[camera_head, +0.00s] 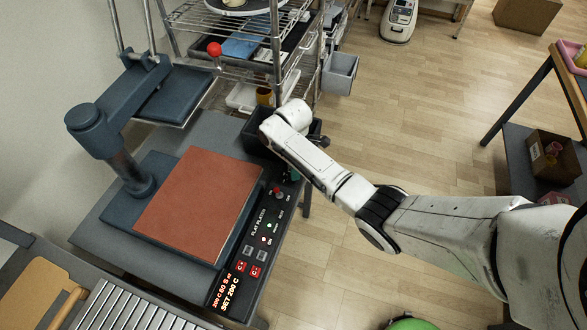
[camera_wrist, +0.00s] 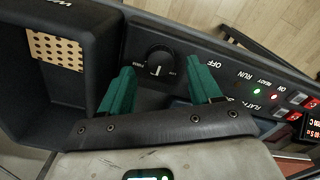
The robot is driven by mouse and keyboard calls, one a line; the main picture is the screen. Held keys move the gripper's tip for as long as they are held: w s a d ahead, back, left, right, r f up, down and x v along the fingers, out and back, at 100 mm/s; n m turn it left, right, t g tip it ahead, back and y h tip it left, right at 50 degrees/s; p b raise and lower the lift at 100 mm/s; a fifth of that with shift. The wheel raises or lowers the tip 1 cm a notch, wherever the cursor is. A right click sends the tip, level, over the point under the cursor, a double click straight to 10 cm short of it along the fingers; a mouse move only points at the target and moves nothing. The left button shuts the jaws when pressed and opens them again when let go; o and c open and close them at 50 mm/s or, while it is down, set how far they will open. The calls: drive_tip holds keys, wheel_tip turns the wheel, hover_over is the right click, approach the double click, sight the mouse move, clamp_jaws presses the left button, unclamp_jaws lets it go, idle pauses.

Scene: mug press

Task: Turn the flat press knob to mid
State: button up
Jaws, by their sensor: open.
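The flat press (camera_head: 195,200) stands on a grey table, its red-brown pad bare and its swing arm off to the left. Its control panel (camera_head: 252,248) runs along the right side. In the wrist view a round black knob (camera_wrist: 158,60) with a pale pointer mark sits on the dark panel, small labels on either side. The pointer's exact setting is too small to read. My gripper (camera_wrist: 162,66) is open, its two green fingers on either side of the knob with visible gaps. In the head view my arm hides most of the gripper and the knob.
A black open bin (camera_wrist: 55,85) with a perforated tan patch is left of the knob in the wrist view. Lit indicators and red buttons (camera_wrist: 311,103) lie to its right. A wire shelf (camera_head: 245,45) stands behind the press; wooden floor (camera_head: 420,115) is clear to the right.

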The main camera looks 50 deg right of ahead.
wheel_tip(320, 180, up, 8)
drive_tip(key=shift+f, duration=0.15)
drive_tip(key=shift+a, duration=0.15)
idle(0.5)
drive_tip(key=s+a+f+m+t+y, duration=0.1)
drive_tip(key=s+a+m, duration=0.1)
drive_tip(key=s+a, duration=0.35)
drive_tip(key=s+a+f+m, duration=0.2)
drive_tip(key=a, duration=0.7)
drive_tip(key=s+r+m, duration=0.2)
drive_tip(key=s+m, duration=0.1)
drive_tip(key=s, duration=0.6)
drive_tip(key=s+r+m+h, duration=0.1)
drive_tip(key=s+m, duration=0.2)
drive_tip(key=s, duration=0.6)
drive_tip(key=shift+s+a+r, duration=0.25)
drive_tip(key=shift+s+r, duration=0.1)
drive_tip(key=shift+s, duration=0.05)
